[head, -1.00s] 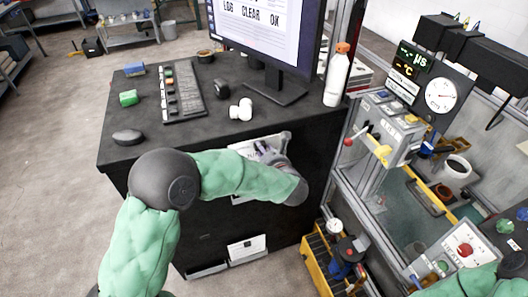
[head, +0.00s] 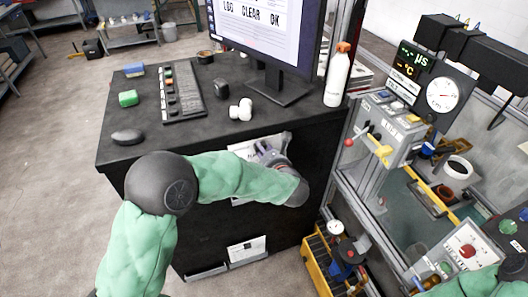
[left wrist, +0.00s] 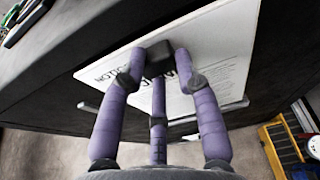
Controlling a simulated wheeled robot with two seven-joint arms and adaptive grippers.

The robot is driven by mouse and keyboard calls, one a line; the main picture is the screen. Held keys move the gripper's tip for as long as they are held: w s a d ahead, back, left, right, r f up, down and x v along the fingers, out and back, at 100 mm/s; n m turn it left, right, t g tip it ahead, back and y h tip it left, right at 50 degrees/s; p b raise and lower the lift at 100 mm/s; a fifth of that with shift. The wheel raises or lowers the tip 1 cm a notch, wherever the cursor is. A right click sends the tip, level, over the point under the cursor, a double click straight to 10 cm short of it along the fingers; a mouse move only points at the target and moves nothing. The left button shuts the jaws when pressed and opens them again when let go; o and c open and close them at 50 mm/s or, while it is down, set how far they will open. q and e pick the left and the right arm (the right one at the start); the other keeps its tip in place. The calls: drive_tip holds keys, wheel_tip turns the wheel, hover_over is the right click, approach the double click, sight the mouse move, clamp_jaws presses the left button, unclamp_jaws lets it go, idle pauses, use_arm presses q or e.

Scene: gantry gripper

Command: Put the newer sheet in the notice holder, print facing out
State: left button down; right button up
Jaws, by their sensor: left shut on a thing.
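My left gripper (head: 272,156) is at the upper front face of the dark desk, shut on a white sheet (head: 243,149). In the left wrist view, its purple fingers (left wrist: 158,62) close on the sheet (left wrist: 225,72), with black print headed "NOTICE" facing the camera. The fingers cover part of the print. A grey ledge (left wrist: 88,106) runs along the sheet's lower edge; I cannot tell whether the sheet rests in it. A second white printed sheet (head: 247,249) stands in a low tray (head: 207,272) on the desk front. My right arm shows at lower right, its gripper out of view.
A yellow crate (head: 318,255) with tools stands right of the desk. A framed machine with control boxes (head: 386,128) is close on the right.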

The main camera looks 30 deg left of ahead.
use_arm(q)
drive_tip(key=shift+b, duration=0.7)
idle(0.7)
drive_tip(key=shift+f+b, duration=2.05)
drive_tip(key=shift+b, duration=0.4)
drive_tip(key=c, duration=0.8)
unclamp_jaws()
drive_tip(key=v, duration=1.2)
drive_tip(key=shift+f, duration=0.1)
